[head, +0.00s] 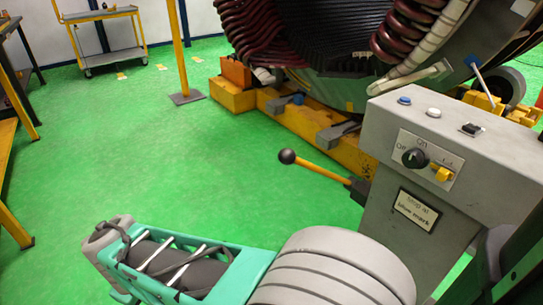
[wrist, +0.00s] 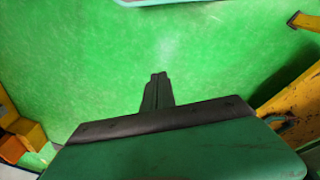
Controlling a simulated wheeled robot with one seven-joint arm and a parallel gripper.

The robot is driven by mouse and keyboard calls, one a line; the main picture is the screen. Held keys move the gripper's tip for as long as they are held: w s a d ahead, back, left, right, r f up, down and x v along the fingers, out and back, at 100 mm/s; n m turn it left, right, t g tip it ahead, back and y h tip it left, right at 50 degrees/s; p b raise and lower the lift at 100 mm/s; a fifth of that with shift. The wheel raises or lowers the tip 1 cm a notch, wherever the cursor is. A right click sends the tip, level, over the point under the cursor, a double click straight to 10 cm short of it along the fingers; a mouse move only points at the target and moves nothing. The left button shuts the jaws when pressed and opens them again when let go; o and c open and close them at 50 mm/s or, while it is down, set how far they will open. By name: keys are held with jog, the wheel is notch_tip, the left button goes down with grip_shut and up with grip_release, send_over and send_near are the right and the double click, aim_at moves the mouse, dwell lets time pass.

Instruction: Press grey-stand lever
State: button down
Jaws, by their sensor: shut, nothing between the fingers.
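The grey stand (head: 420,215) is at the right of the head view. My gripper (wrist: 158,77) shows in the wrist view as dark fingers held together, shut and empty, over green floor. I cannot make out the fingers in the head view. The lever is not recognisable in the wrist view, so the distance between it and the fingers cannot be told.
The stand's top carries blue, white and black buttons; its face has a black knob (head: 415,158) and a yellow switch (head: 443,174). A large stator with red coils (head: 262,38) sits behind on a yellow base (head: 345,150). A yellow post (head: 178,50) stands further back. Green floor lies open left of the lever.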

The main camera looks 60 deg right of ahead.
jog(key=s+d+r+n+g+h+p, duration=0.3)
jog(key=d+r+n+p, duration=0.3)
jog(key=d+r+p, duration=0.3)
jog(key=s+d+r+n+g+h+p, duration=0.3)
jog(key=d+r+n+p, duration=0.4)
jog(key=d, duration=1)
notch_tip(320, 180, up, 2)
jog(key=s+h+p, duration=0.1)
jog(key=h+p, duration=0.1)
jog(key=shift+s+d+p, duration=0.4)
jog(key=s+d+f+b, duration=0.2)
jog(key=s+d+f, duration=0.1)
jog(key=d, duration=0.7)
jog(key=shift+s+d+f+b, duration=0.15)
jog(key=shift+s+f+b, duration=0.05)
jog(key=shift+s+b, duration=0.25)
jog(key=shift+r, duration=0.1)
